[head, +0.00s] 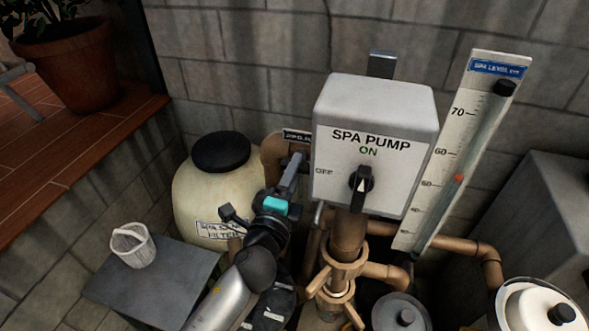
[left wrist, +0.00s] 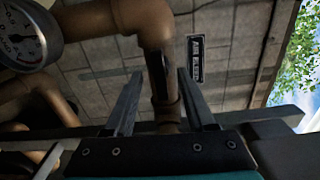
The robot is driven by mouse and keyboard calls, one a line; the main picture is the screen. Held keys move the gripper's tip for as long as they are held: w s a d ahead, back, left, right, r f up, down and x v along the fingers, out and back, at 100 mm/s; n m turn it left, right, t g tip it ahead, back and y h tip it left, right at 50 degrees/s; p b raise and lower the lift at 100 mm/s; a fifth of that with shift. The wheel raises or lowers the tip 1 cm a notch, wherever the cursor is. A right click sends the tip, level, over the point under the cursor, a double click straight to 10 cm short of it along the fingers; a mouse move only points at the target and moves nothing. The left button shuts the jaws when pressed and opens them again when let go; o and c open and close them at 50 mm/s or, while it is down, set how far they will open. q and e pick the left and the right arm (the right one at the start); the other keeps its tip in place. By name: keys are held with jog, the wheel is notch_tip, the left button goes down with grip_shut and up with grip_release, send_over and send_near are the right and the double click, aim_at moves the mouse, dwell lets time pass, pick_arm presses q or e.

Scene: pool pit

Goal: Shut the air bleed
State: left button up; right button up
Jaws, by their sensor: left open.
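My left gripper (head: 290,172) reaches up beside the left of the spa pump box in the head view. In the left wrist view its two dark fingers (left wrist: 158,85) stand apart, with a brown vertical pipe (left wrist: 166,97) between them. A narrow dark piece (left wrist: 157,74) lies along that pipe; I cannot tell whether it is the air bleed's lever. A small dark label (left wrist: 196,58) is on the wall behind, too small to read surely. In the head view a similar label (head: 297,135) is partly covered by the box. My right gripper is not in view.
The spa pump box (head: 376,95), its switch pointing to ON, stands close right of my gripper. A cream filter tank (head: 190,190) is left. A pressure gauge (left wrist: 27,37) and more pipes crowd the wrist view. A level gauge (head: 455,150) stands right.

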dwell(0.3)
pick_arm(q)
jog(key=v, duration=0.7)
dwell(0.4)
